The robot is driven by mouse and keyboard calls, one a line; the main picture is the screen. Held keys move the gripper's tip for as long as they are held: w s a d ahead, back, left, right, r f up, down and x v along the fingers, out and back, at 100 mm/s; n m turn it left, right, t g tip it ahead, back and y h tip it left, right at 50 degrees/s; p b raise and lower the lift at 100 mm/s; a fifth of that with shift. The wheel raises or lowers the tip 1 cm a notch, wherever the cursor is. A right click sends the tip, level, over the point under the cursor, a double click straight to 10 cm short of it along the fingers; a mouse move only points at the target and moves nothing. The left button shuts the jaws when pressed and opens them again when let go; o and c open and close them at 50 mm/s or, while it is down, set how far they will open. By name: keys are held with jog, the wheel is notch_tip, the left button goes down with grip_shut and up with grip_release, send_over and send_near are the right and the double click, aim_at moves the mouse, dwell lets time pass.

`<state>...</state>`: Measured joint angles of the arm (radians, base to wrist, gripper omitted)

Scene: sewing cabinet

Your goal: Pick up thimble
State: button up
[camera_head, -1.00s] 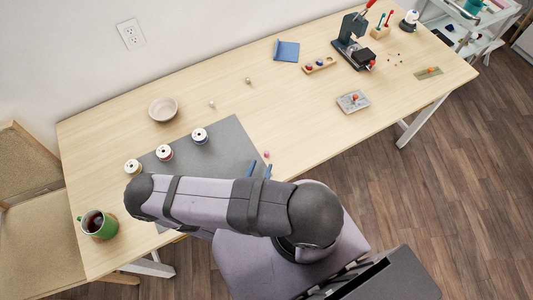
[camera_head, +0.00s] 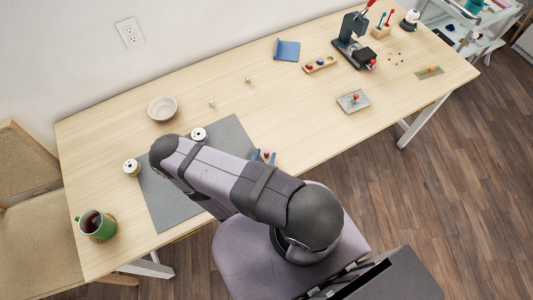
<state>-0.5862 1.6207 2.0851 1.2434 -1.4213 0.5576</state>
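A tiny reddish piece (camera_head: 266,155), which may be the thimble, sits on the bare wood just off the right edge of the grey mat. It is too small to identify for sure. My gripper (camera_head: 264,157) shows as two blue fingertips that stand apart, one on each side of this piece. I cannot tell whether they touch it or how high they are above the table. Two small pale objects stand farther back on the table, one at the left (camera_head: 212,104) and one at the right (camera_head: 248,80); their kind is unclear.
A bowl (camera_head: 162,108) and a green mug (camera_head: 98,225) are at the left. A small tray (camera_head: 353,101) lies to the right. The wood between is clear.

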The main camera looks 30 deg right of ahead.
jog(key=shift+w+d+f, duration=0.15)
jog(key=shift+w+d, duration=0.2)
grip_shut()
